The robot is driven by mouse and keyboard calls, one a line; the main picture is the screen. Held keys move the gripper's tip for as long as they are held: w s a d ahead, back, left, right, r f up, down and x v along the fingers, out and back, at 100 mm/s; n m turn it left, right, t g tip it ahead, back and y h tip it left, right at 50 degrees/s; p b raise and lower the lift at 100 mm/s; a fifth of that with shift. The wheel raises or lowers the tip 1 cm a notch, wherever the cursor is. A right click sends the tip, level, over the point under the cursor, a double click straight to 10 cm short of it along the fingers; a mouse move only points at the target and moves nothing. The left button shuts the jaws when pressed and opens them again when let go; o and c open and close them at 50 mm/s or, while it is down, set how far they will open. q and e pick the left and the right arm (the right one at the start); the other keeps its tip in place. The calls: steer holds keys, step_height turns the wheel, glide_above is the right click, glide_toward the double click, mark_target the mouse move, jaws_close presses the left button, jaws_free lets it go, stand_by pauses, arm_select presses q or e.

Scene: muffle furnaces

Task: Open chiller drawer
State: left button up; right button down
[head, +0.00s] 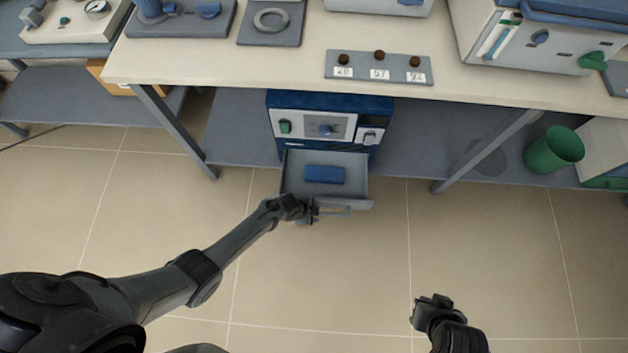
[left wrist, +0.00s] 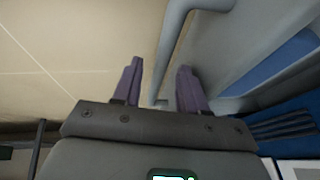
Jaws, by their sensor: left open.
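The chiller (head: 330,105) is a blue and grey box under the bench, with a green switch and a dial on its front. Its drawer (head: 292,178) is pulled out toward me, and a blue block (head: 324,175) lies inside. The drawer's bar handle (head: 335,212) runs along its front. My left gripper (head: 312,211) is at the left end of the handle. In the left wrist view its two fingers (left wrist: 160,88) are apart, with the grey handle (left wrist: 172,45) passing close to and between their tips. My right gripper (head: 433,302) is at lower right, away from the drawer; its finger gap is unclear.
The bench top (head: 290,60) overhangs the chiller, with bench legs (head: 175,125) to either side. A green bin (head: 554,150) stands on the lower shelf (head: 430,140) at right. The tiled floor (head: 330,270) in front of the drawer is clear.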

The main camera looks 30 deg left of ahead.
arm_select(q)
steer(key=p+v, duration=0.6)
steer(key=v, duration=0.4)
steer(key=shift+s+r+p, duration=0.2)
steer(key=shift+p, duration=0.2)
